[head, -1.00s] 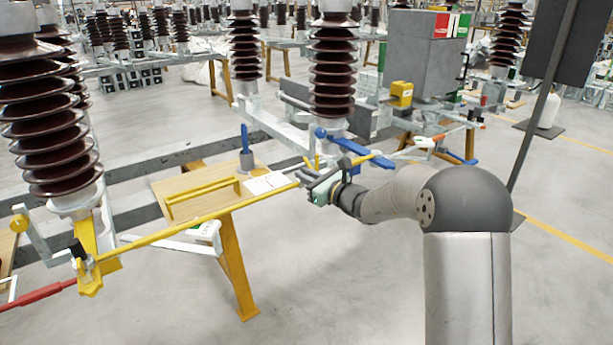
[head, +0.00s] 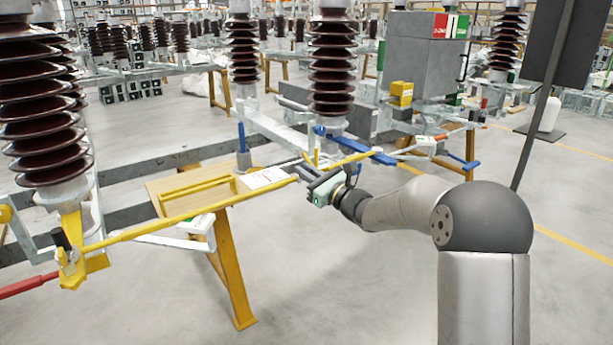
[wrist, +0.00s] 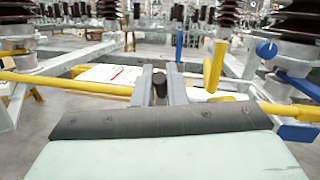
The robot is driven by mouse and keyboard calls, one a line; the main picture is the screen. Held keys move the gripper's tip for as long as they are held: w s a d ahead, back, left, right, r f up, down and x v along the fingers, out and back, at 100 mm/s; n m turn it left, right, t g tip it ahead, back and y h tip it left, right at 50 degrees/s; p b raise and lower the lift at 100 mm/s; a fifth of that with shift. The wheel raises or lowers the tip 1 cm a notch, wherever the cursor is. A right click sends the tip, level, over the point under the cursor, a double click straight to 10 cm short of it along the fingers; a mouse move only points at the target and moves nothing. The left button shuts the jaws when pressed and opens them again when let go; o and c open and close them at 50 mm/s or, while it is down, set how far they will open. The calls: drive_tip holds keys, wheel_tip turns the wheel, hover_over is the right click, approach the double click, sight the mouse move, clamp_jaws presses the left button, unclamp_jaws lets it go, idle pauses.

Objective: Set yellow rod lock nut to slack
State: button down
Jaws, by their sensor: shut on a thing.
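The yellow rod (head: 200,212) runs from a yellow bracket at the lower left up to the blue lever at the right. My gripper (head: 305,172) is at the rod's right part, reaching in from the right. In the wrist view the rod (wrist: 70,84) comes in from the left and continues right of the fingers. My gripper (wrist: 160,82) is shut there on a small dark piece (wrist: 160,86), apparently the lock nut. The fingers hide much of it, and its slack or tight state cannot be read. A yellow upright handle (wrist: 214,66) stands just right of the fingers.
A blue lever (head: 350,146) lies just behind my gripper. A wooden table with yellow legs (head: 232,270) and a white sheet (head: 265,178) is left of it. Brown insulators (head: 333,70) rise behind. The floor in front is clear.

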drive_tip(key=c, duration=1.5)
unclamp_jaws()
drive_tip(key=p+v, duration=0.1)
drive_tip(key=v, duration=1.6)
drive_tip(key=shift+s+d, duration=0.15)
drive_tip(key=shift+d, duration=0.1)
drive_tip(key=s+a+r+n+g+h+p, duration=0.1)
drive_tip(key=s+a+r+n+g+p, duration=0.15)
drive_tip(key=s+n+g+p, duration=0.35)
drive_tip(key=s+a+r+n+g+h+p, duration=0.1)
drive_tip(key=s+a+n+g+h+p, duration=0.2)
drive_tip(key=s, duration=0.6)
drive_tip(key=s+a+r+n+g+p, duration=0.25)
drive_tip(key=s+n+g, duration=0.2)
drive_tip(key=s, duration=0.25)
drive_tip(key=s+d+r+n+h+p, duration=0.1)
drive_tip(key=s+d+n+h+p, duration=0.2)
drive_tip(key=s+d+n, duration=0.1)
drive_tip(key=s+d+r+n+h+p, duration=0.1)
drive_tip(key=s+d+n+h+p, duration=0.2)
drive_tip(key=d+h, duration=0.1)
drive_tip(key=s+d+r+n+h+p, duration=0.1)
drive_tip(key=s+d+n+h+p, duration=0.2)
drive_tip(key=s+d+n, duration=0.1)
drive_tip(key=shift+s+d+r+n+t+h, duration=0.3)
drive_tip(key=shift+s+d+r+n, duration=0.1)
drive_tip(key=shift+d, duration=0.15)
